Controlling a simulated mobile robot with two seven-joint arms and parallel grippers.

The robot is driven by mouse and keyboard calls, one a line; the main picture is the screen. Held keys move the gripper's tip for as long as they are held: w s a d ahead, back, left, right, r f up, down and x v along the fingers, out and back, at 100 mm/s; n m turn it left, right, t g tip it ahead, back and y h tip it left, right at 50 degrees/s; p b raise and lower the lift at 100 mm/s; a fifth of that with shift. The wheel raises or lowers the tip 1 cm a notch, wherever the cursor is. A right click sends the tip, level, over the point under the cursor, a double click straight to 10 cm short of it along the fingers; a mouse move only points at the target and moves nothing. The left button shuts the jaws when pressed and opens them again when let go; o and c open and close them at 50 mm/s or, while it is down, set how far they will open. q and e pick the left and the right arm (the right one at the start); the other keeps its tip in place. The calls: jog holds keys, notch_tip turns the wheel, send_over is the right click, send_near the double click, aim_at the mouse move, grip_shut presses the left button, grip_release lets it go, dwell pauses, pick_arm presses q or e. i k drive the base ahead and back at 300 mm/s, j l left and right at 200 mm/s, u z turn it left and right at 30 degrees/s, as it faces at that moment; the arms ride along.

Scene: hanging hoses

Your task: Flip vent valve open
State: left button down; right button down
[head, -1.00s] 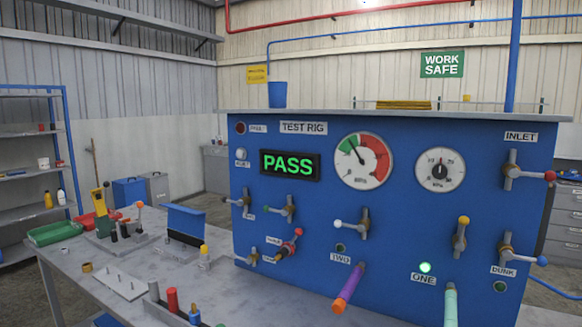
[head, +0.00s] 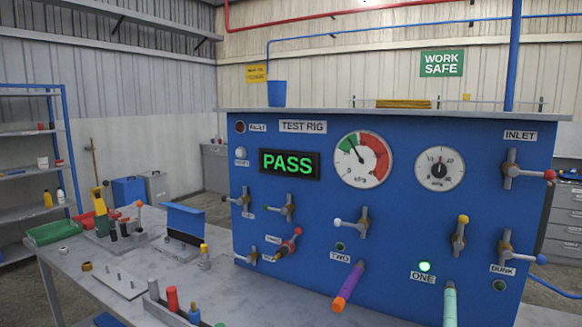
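The blue test rig (head: 400,260) carries several lever valves on its front. No label that I can read says vent. Neither gripper is in view.
A green PASS display (head: 289,163) and two gauges are on the rig. A purple-orange hose (head: 348,287) hangs under TWO and a mint-green hose (head: 450,303) under ONE, whose lamp is lit. The bench (head: 75,265) holds fittings, stands and a green tray (head: 55,233).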

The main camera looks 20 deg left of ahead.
aim_at(239, 202)
jog(key=j, duration=1.3)
jog(key=i+j, duration=0.1)
jog(key=j, duration=1.2)
jog(key=l+z, duration=0.1)
jog(key=l, duration=0.3)
